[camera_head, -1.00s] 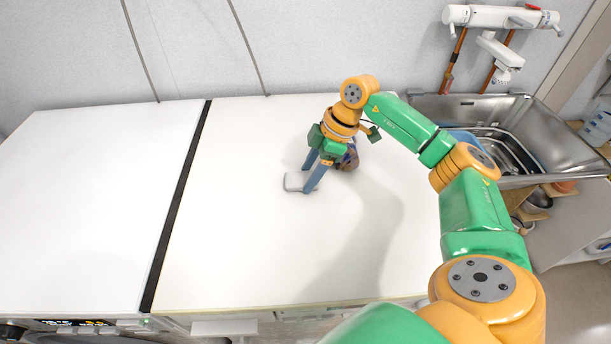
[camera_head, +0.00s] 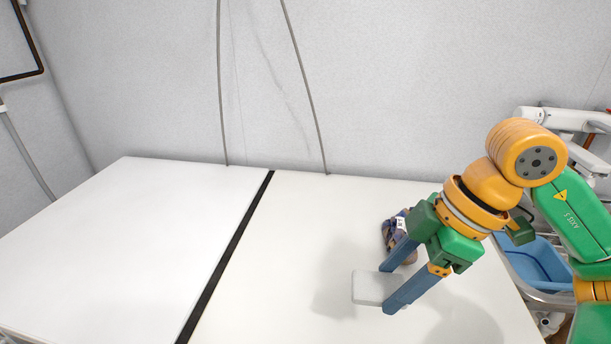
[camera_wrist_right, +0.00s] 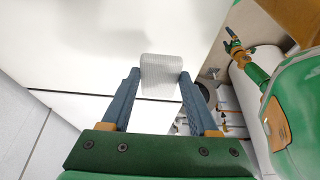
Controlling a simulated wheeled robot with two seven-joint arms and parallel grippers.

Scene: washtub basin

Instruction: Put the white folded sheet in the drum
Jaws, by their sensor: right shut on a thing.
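The white folded sheet (camera_head: 372,288) is a small pale block over the right part of the white top. My right gripper (camera_head: 388,290) is shut on it, with a blue finger on either side. A soft shadow to its left suggests it is held above the surface. In the right wrist view the sheet (camera_wrist_right: 160,72) sits between the fingertips (camera_wrist_right: 160,78). My left gripper does not show in the head view; in the right wrist view small blue fingers (camera_wrist_right: 233,42) show on a green arm, too small to read. The drum is not clearly visible.
A dark blue patterned object (camera_head: 389,232) stands on the top behind the gripper, partly hidden by it. A black seam (camera_head: 228,255) divides the white tops (camera_head: 120,240); the left one is clear. A sink with a blue basin (camera_head: 540,265) is at the right.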

